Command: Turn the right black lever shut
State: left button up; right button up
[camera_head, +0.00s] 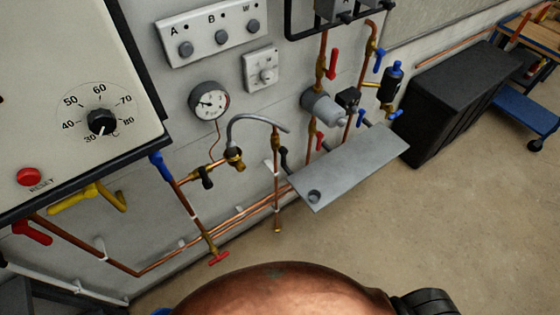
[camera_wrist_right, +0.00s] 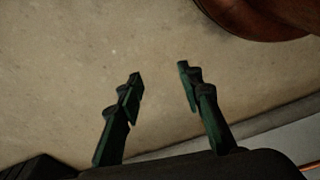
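The right black lever (camera_head: 284,158) sits beside the upright copper pipe under the right end of the grey braided hose (camera_head: 258,120). It hangs down, roughly along the pipe, and is small in view. A left black lever (camera_head: 207,178) sits on the short pipe by the brass fitting at the hose's left end, pointing down across that pipe. In the right wrist view my right gripper (camera_wrist_right: 160,80) is open and empty, its two fingers apart over bare floor. No lever shows in that view. My left gripper is not in view.
A grey shelf plate (camera_head: 350,165) juts out right of the lever. A pressure gauge (camera_head: 209,102) is above left. Red and blue valves and copper pipes crowd the wall. A large copper-coloured rounded body (camera_head: 280,290) fills the bottom foreground. A dark box (camera_head: 460,100) stands right; floor between is clear.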

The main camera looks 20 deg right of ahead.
aim_at(284, 160)
jog(key=w+d+r+t+b, duration=0.15)
jog(key=w+r, duration=0.35)
jog(key=r, duration=0.5)
jog(key=w+a+r+t+b, duration=0.1)
jog(key=w+r+b, duration=0.1)
jog(key=w+r, duration=0.5)
jog(key=w+d+r+t+b, duration=0.1)
jog(key=w+r, duration=0.2)
jog(key=r, duration=0.9)
jog(key=w+a+r+t+y, duration=0.1)
jog(key=w+a+r+t, duration=0.15)
jog(key=w, duration=0.55)
jog(key=w+a+r+n+t, duration=0.1)
jog(key=w+r+t, duration=0.2)
jog(key=w, duration=0.4)
jog(key=w+a+r+t+y, duration=0.1)
jog(key=w+a+r+t, duration=0.1)
jog(key=w, duration=0.6)
jog(key=w+a+r+n+t+y, duration=0.1)
jog(key=w+a+r+y, duration=0.1)
jog(key=w, duration=0.3)
jog(key=w+a+r+n+t+y, duration=0.1)
jog(key=w+a+r+y, duration=0.2)
jog(key=w+a, duration=0.1)
jog(key=w+a+r+n+y+b, duration=0.1)
jog(key=w+a+r+n+y, duration=0.1)
jog(key=w, duration=0.4)
jog(key=shift+w+a+r+t, duration=0.2)
jog(key=shift+a+r+t, duration=0.3)
jog(key=shift+a, duration=0.3)
